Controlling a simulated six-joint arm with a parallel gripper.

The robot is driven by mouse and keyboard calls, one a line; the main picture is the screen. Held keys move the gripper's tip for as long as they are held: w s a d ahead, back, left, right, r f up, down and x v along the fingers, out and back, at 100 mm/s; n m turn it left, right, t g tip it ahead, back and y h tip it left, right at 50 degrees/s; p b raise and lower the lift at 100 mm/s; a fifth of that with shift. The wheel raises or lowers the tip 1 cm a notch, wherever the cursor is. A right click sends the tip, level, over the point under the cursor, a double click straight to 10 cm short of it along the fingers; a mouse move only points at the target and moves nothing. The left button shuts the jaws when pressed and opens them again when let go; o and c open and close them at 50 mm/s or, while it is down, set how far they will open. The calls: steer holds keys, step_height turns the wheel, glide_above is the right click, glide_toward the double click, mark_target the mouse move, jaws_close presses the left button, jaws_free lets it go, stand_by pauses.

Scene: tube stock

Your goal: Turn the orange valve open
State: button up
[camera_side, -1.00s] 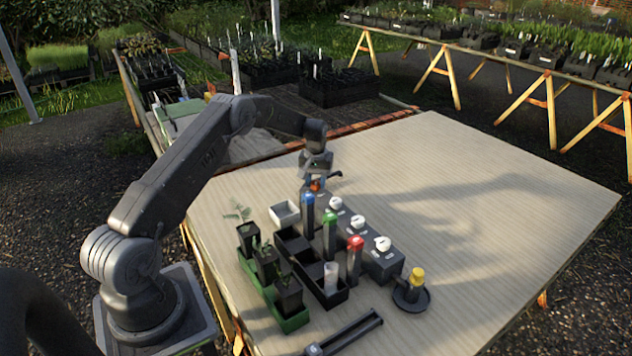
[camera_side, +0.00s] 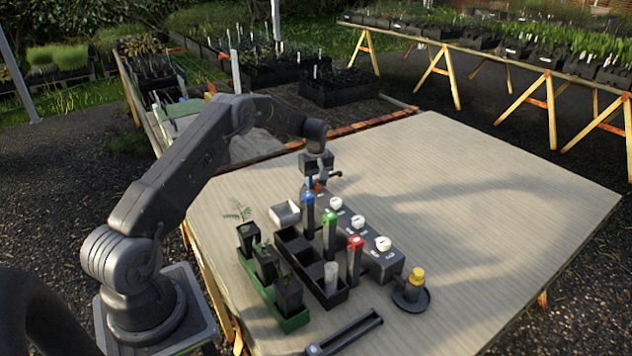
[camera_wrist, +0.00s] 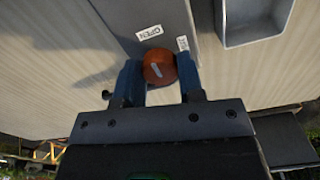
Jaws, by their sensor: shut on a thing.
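The orange valve (camera_wrist: 159,67) is a round knob with a pale line on it, at the end of the dark grey block (camera_wrist: 125,18). In the wrist view an "OPEN" label sits just beyond it and a second, tilted label beside it to the right. My gripper (camera_wrist: 159,82) has one blue-grey finger on each side of the knob and is shut on it. In the side view my gripper (camera_side: 318,182) is at the far end of the block, and only a bit of the orange knob (camera_side: 317,187) shows under it.
White knobs (camera_side: 358,222) line the same block. A small grey-white tray (camera_side: 285,213) is near the gripper. The table's right side is clear.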

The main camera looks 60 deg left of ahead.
mark_target(316, 182)
stand_by(0.3)
steer(key=o, duration=0.9)
step_height(316, 182, up, 14)
steer(key=shift+f, duration=0.1)
